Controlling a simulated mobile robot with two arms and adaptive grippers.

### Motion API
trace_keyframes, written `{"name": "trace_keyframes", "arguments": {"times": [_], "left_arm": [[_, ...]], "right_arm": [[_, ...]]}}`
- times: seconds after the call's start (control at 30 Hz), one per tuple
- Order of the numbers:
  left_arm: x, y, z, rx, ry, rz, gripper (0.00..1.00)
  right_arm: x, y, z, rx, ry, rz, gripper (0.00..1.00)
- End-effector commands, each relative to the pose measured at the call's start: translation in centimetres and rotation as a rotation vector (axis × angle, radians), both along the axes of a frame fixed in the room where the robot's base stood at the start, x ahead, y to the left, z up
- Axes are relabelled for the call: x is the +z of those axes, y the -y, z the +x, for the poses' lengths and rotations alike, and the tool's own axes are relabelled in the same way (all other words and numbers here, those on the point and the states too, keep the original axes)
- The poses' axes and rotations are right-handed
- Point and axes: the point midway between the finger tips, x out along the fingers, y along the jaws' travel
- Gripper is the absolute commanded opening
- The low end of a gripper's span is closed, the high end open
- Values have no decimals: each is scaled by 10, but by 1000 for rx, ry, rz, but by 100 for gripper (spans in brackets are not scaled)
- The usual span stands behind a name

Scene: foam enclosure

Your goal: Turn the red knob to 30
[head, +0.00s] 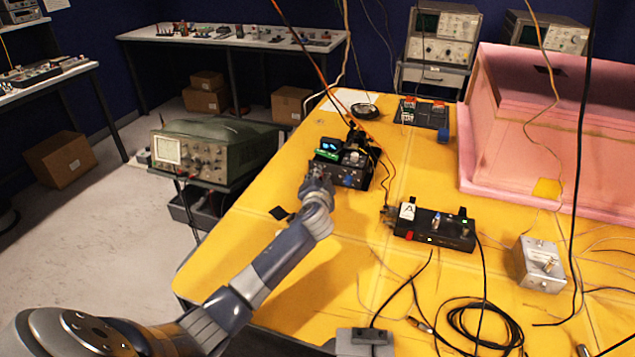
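A black instrument box (352,177) with a small lit display and a green strip stands on the yellow table. My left arm reaches in from the lower left, and its gripper (322,172) is at the left front corner of this box. The fingers are small and dark against the box, so I cannot tell whether they are open, shut or touching it. A red knob cannot be made out on this box; the gripper may cover part of its front. No scale or number is readable. My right gripper is not in view.
A second black box (434,228) with a white "A" label, a silver metal box (541,264) and coiled black cable (478,325) lie on the table (330,275). Wires hang from above. A pink foam enclosure (545,125) stands at the right. An oscilloscope (213,152) stands left of the table.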

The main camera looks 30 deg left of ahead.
Motion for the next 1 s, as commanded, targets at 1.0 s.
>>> {"name": "trace_keyframes", "arguments": {"times": [1.0], "left_arm": [[0,1,1,-1,-29,129,28]], "right_arm": [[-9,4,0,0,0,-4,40]]}}
